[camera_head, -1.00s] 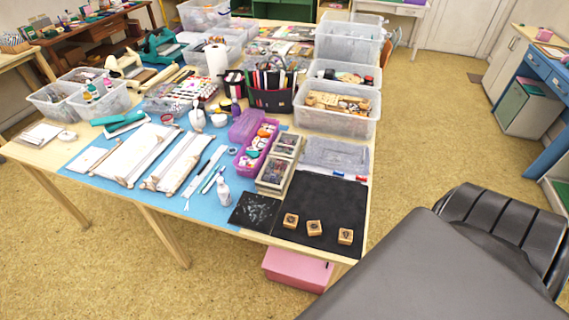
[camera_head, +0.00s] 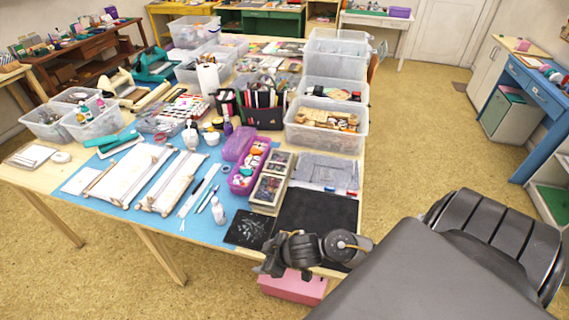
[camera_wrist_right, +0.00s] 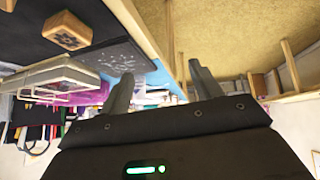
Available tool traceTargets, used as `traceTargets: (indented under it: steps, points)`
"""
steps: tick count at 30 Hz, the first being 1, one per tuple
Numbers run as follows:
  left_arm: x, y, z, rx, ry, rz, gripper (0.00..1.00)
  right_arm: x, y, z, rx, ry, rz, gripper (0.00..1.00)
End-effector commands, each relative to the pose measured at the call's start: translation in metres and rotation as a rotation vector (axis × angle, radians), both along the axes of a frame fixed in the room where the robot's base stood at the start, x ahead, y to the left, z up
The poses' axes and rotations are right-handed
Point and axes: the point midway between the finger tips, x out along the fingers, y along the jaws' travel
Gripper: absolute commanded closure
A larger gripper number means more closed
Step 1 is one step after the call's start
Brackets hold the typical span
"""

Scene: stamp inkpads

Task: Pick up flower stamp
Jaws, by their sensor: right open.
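In the right wrist view a small wooden stamp block (camera_wrist_right: 67,30) with a dark mark on its face lies on the black mat (camera_wrist_right: 30,48). Part of a second stamp (camera_wrist_right: 8,4) shows at the top left corner. Which one bears the flower I cannot tell. In the head view the stamps are hidden by my right arm. My right gripper (camera_head: 266,262) is at the front edge of the black mat. In the right wrist view its two fingers (camera_wrist_right: 160,78) are apart, with nothing between them, to the right of the stamp. My left gripper is not in view.
A dark patterned square (camera_head: 249,229) lies left of the mat. Trays of small items (camera_head: 269,188) stand behind it, and a white bottle (camera_head: 218,211) stands to the left. A pink box (camera_head: 290,287) is below the table edge.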

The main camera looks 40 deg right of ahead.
Motion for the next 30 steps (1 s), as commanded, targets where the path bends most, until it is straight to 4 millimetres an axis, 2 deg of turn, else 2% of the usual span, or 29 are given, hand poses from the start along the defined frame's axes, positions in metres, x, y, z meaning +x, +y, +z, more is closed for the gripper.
traceTargets:
  steps: [1, 4, 6, 12, 16, 19, 23, 30]
  points:
    - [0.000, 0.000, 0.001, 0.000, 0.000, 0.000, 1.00, 0.010, -0.007, 0.007, -0.007, -0.015, 0.043, 0.36]
    - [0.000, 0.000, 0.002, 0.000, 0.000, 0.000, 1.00, 0.019, -0.021, 0.015, -0.003, -0.001, 0.111, 0.36]
    - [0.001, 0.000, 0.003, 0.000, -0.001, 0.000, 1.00, 0.022, -0.038, 0.021, -0.008, 0.032, 0.148, 0.36]
    - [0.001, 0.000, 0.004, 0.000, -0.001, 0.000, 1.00, 0.014, -0.106, 0.034, -0.042, 0.195, 0.148, 0.36]
    - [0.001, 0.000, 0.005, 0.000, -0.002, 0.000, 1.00, 0.006, -0.133, 0.039, -0.056, 0.265, 0.116, 0.36]
    - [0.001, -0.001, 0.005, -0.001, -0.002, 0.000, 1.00, 0.003, -0.139, 0.040, -0.057, 0.286, 0.106, 0.36]
    - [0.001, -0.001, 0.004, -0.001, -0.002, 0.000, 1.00, 0.004, -0.138, 0.036, -0.055, 0.288, 0.104, 0.36]
    - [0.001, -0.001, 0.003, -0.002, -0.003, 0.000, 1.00, 0.016, -0.129, 0.002, -0.054, 0.287, 0.104, 0.36]
